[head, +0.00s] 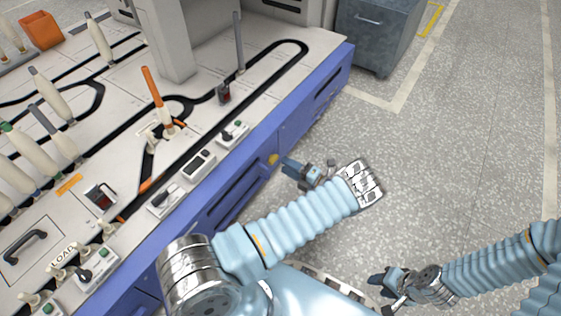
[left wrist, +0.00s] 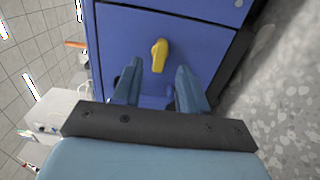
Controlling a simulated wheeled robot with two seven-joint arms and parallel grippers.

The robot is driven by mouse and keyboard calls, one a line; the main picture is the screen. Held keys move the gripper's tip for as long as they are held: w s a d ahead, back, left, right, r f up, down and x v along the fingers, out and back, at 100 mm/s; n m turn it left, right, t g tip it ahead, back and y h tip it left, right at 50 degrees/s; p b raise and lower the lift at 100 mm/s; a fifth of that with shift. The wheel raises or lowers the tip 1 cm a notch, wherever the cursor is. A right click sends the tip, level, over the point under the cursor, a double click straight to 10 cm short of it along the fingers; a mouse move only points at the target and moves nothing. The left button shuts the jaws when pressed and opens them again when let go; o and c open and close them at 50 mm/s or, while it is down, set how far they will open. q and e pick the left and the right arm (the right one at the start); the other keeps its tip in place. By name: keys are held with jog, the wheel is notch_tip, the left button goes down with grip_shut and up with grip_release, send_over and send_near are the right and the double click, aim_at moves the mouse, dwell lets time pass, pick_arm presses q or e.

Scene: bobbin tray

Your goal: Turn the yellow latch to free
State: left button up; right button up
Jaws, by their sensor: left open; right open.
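The yellow latch (head: 272,159) sits on the blue front panel of the machine. In the left wrist view the latch (left wrist: 159,55) is a rounded yellow handle, longer up and down in the picture and slightly tilted. My left gripper (head: 289,166) is open in front of the panel, close to the latch. In the left wrist view its two fingers (left wrist: 160,82) stand apart, with the latch showing between and beyond their tips. I see no contact with the latch. My right gripper (head: 379,280) is open and empty over the floor at the lower right.
The machine's pale top (head: 85,125) carries black tracks, several bobbins, switch boxes and an orange-topped post (head: 152,86). Its blue front (head: 235,185) runs diagonally beside my left arm. A grey cabinet (head: 376,38) stands at the back. The speckled floor (head: 450,150) to the right is clear.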

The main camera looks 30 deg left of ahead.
aim_at(276, 160)
pick_arm(q)
jog(key=a, duration=0.4)
jog(key=shift+w, duration=0.15)
grip_shut()
